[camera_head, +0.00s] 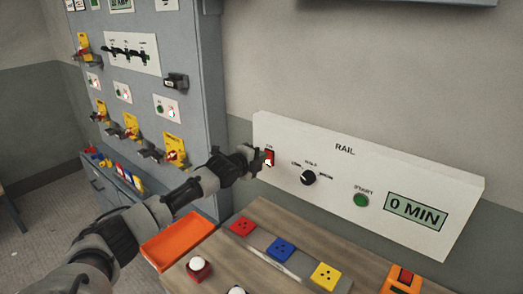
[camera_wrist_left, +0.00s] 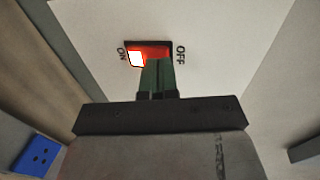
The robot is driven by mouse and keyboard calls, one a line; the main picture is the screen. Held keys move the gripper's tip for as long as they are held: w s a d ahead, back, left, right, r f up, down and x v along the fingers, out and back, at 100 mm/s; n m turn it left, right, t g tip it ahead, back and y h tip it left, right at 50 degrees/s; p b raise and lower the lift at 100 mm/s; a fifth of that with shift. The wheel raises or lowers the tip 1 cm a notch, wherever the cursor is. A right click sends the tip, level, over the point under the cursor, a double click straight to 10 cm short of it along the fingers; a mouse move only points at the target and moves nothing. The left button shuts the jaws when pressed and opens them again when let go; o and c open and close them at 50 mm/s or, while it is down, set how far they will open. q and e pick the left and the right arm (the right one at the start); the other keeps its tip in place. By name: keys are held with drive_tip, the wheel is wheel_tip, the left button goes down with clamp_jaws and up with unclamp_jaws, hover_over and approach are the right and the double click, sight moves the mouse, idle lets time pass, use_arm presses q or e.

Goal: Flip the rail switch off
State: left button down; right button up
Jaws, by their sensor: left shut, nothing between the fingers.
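The white RAIL panel (camera_head: 400,200) is on the wall. Its red rail switch (camera_head: 269,155) is at the panel's left end, partly covered by my left gripper (camera_head: 258,161). In the left wrist view the switch (camera_wrist_left: 153,49) lies between the labels ON, at left, and OFF, at right. Its ON end glows white; the rest is red. My right gripper is not in view.
A black knob (camera_head: 308,178), a green button (camera_head: 361,200) and a 0 MIN display (camera_head: 416,213) share the panel. A grey cabinet (camera_head: 190,92) with yellow switches stands at left.

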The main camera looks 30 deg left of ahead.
use_arm(q)
drive_tip(key=shift+w, duration=0.55)
drive_tip(key=shift+w+r+b, duration=0.1)
drive_tip(key=shift+w+b, duration=0.2)
drive_tip(key=shift+b, duration=0.05)
drive_tip(key=shift+s+d, duration=0.1)
